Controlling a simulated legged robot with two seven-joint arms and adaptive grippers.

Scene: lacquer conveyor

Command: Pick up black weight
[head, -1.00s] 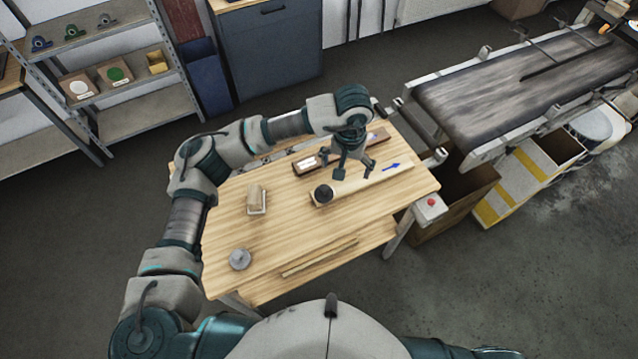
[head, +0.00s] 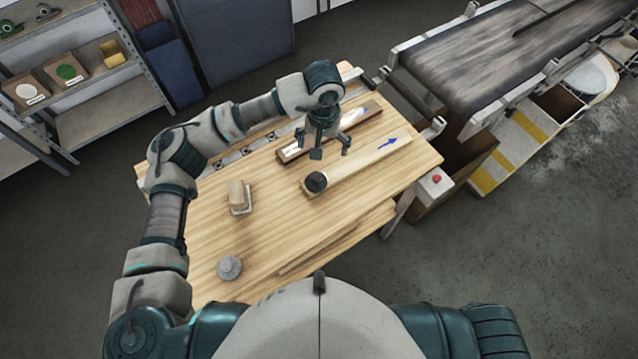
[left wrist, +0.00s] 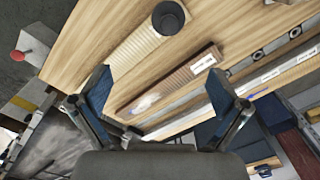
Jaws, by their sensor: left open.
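The black weight (head: 316,182) is a small dark cylinder standing on the left end of a pale ribbed strip (head: 362,163) on the wooden table. In the left wrist view the black weight (left wrist: 168,17) is at the top centre, beyond the fingertips. My left gripper (head: 330,153) is open and empty, above the table just behind and slightly right of the weight, apart from it. Its spread fingers also show in the left wrist view (left wrist: 160,88). My right gripper is out of view.
A brown framed strip (head: 300,146) lies behind the ribbed strip. A tan block on a small base (head: 238,196) and a grey round weight (head: 229,268) are on the left of the table (head: 275,225). A red button box (head: 436,180) is at its right edge. The conveyor (head: 480,62) stands behind right.

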